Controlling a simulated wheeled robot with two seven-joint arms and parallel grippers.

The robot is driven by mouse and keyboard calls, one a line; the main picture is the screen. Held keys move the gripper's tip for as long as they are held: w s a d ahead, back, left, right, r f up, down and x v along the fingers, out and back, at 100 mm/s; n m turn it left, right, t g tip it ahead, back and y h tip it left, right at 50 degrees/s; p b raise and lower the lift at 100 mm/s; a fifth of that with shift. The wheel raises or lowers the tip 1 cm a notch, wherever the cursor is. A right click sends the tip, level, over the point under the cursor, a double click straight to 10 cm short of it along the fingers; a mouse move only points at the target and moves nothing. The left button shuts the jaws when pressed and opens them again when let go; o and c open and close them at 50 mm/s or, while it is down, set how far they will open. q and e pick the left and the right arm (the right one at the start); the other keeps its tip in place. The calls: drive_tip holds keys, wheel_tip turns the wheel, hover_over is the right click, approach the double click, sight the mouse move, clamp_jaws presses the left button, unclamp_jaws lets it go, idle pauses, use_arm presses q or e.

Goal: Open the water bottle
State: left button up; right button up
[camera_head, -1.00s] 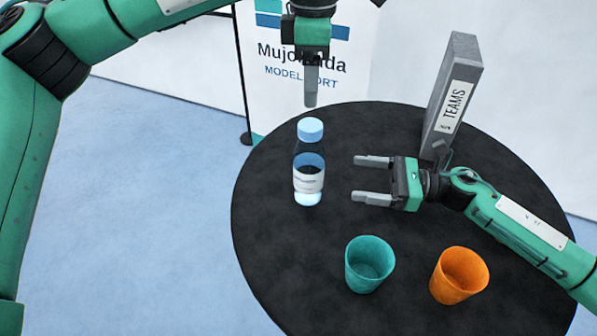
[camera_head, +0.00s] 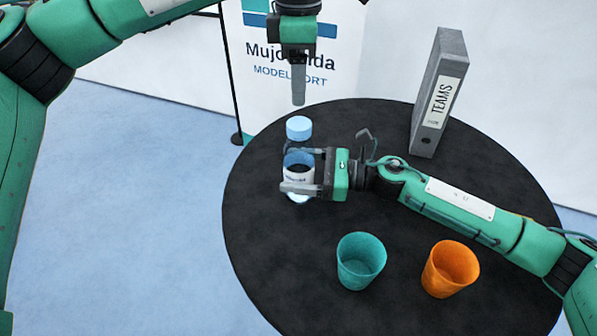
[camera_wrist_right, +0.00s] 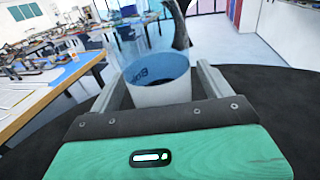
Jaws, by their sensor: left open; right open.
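The clear water bottle (camera_head: 299,172) with a light blue cap (camera_head: 299,128) and a white label stands upright on the black round table (camera_head: 255,245). My right gripper (camera_head: 284,168) is open, with its fingers on either side of the bottle's middle. In the right wrist view the bottle (camera_wrist_right: 158,83) sits between the two fingers; whether they touch it I cannot tell. My left gripper (camera_head: 298,92) points down just above the cap, apart from it. Its fingers line up in this view, so only one shows clearly.
A teal cup (camera_head: 361,262) and an orange cup (camera_head: 450,269) stand on the front part of the table. A grey binder (camera_head: 439,95) labelled TEAMS stands upright at the back right. The table's left side is clear.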

sight(300, 123)
drive_tip(key=shift+d, duration=0.1)
clamp_jaws()
use_arm(q)
drive_tip(key=m, duration=0.6)
drive_tip(key=shift+m, duration=0.3)
drive_tip(key=m, duration=2)
drive_tip(key=shift+d+f, duration=0.1)
drive_tip(key=shift+f, duration=3.9)
